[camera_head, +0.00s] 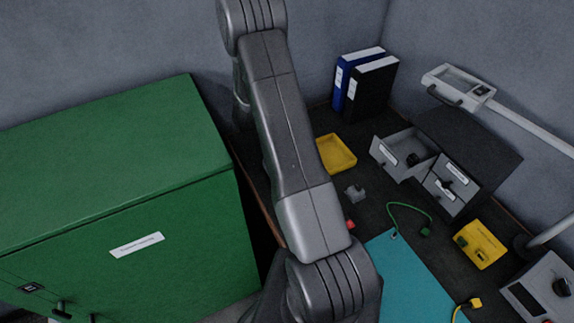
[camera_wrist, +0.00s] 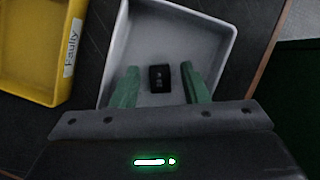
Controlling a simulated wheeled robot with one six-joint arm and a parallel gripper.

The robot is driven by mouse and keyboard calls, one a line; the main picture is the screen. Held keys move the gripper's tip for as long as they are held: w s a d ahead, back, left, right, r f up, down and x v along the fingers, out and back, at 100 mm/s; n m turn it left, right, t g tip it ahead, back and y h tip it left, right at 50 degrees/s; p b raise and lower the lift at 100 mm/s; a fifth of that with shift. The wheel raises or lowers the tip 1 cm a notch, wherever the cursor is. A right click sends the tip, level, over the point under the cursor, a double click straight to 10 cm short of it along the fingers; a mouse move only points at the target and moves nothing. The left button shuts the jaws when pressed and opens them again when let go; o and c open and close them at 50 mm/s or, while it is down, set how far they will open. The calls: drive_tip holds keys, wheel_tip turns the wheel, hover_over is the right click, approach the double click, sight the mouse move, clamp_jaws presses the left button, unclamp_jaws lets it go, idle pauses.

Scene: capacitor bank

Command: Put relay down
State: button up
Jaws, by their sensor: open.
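The relay (camera_wrist: 160,78) is a small black block with faint markings, in the white tray (camera_wrist: 228,30) in the wrist view. It appears to lie on the tray floor. My gripper (camera_wrist: 158,78) is open, its two green fingers either side of the relay, with a gap showing on each side. In the head view my arm covers this spot, so the relay, the white tray and my fingers are hidden there.
A yellow tray labelled "Faulty" (camera_wrist: 30,50) stands left of the white tray. In the head view are a yellow tray (camera_head: 335,153), a drawer unit (camera_head: 470,150) with a drawer pulled out, a blue mat (camera_head: 410,285) and a green cabinet (camera_head: 120,160) beside the bench.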

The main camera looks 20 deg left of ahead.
drive_tip(key=b+v, duration=0.1)
drive_tip(key=v, duration=1.1)
idle(1.0)
